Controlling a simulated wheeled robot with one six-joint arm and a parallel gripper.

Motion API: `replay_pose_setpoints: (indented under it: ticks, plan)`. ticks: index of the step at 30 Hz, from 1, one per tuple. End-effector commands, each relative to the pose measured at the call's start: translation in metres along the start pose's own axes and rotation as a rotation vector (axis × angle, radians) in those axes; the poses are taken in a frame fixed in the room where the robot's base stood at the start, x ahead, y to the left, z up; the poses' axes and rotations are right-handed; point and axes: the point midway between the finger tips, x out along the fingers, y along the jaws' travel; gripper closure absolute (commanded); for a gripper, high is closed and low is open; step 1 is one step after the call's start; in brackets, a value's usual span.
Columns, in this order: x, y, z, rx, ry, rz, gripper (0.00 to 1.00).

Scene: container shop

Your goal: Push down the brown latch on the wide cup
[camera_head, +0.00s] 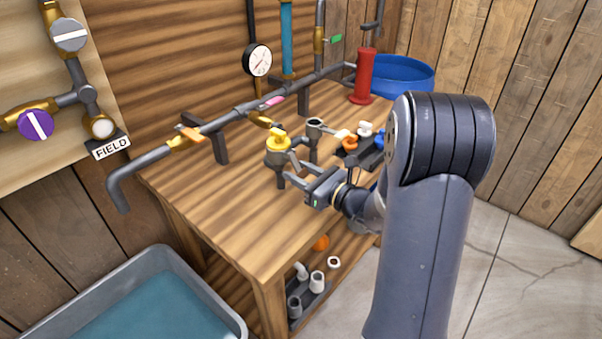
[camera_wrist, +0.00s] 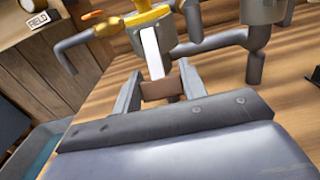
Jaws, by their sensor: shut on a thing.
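The wide cup (camera_head: 279,158) has a yellow top and hangs on the pipe over the workbench; in the wrist view its grey body (camera_wrist: 134,38) shows at the top. A white strip (camera_wrist: 152,52) runs down its near side to the brown latch (camera_wrist: 162,89). My gripper (camera_head: 295,172) is beside the cup, its fingers pointing at it. In the wrist view its two fingers (camera_wrist: 161,92) stand on either side of the brown latch, shut on it. In the head view the latch is too small or hidden to make out.
A second grey cup (camera_head: 315,127) stands just right of the wide cup. The pipe (camera_head: 235,117) runs behind. A dark tray (camera_head: 362,153) with small coloured parts and a red cylinder (camera_head: 365,80) are farther right. The bench front left (camera_head: 215,193) is clear.

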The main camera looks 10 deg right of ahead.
Motion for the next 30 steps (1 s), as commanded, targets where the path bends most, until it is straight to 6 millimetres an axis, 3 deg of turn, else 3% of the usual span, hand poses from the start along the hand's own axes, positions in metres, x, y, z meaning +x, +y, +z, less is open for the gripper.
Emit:
replay_pose_setpoints:
  ticks: [12, 30]
  plan:
    - [0.007, 0.000, -0.011, 0.000, -0.149, 0.001, 0.83]
    - [0.011, 0.000, -0.006, 0.000, -0.231, 0.001, 0.83]
